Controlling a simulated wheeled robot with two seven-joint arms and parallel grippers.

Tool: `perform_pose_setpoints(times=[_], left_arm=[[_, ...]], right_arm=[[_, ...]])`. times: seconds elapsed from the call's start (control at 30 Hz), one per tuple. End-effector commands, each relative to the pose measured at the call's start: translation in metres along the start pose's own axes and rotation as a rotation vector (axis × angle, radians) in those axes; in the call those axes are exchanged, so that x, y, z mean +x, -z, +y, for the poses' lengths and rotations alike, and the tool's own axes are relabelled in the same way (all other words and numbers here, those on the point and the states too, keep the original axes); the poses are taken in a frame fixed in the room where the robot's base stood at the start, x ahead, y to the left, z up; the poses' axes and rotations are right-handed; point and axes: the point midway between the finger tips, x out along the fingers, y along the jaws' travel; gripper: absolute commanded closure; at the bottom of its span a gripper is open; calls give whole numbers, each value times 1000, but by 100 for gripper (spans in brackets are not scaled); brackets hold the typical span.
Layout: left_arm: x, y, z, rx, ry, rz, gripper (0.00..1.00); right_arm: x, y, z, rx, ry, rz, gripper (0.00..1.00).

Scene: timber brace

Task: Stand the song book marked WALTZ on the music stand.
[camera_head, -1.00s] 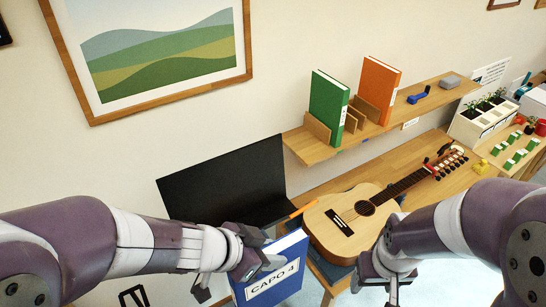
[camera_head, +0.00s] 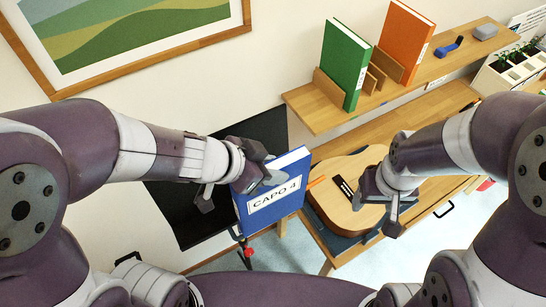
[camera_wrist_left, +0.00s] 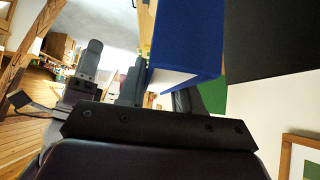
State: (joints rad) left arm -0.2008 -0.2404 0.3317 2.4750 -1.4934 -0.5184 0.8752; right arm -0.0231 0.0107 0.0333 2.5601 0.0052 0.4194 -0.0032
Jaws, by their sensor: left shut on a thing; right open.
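A blue book (camera_head: 272,212) labelled CAPO 4 is upright and slightly tilted in the head view. My left gripper (camera_head: 262,178) is shut on its upper left part. The black music stand (camera_head: 185,215) is behind and left of the book, and the book covers its right part. I cannot tell whether the book touches the stand. In the left wrist view the blue book (camera_wrist_left: 187,35) is at the fingers, with the dark panel to its right. I see no readable WALTZ label. My right gripper (camera_head: 378,210) is open and empty in front of the guitar.
A green book (camera_head: 345,65) and an orange book (camera_head: 405,42) stand in holders on the wall shelf (camera_head: 315,108); their labels are unreadable. A guitar (camera_head: 335,190) lies right of the blue book, partly hidden by my right arm. A framed picture (camera_head: 130,68) hangs at upper left.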

Motion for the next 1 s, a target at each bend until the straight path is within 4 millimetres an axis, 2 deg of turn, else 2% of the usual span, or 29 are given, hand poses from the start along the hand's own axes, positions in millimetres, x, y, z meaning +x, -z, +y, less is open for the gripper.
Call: perform_pose_setpoints(times=[0.5,0.8,1.0], left_arm=[[10,-10,-64,-2,1,1,100],[14,-15,-85,-1,1,1,100],[27,-27,-84,0,0,1,100]], right_arm=[[0,0,0,0,0,0,35],[2,0,0,0,0,0,35],[14,-2,0,0,0,0,35]])
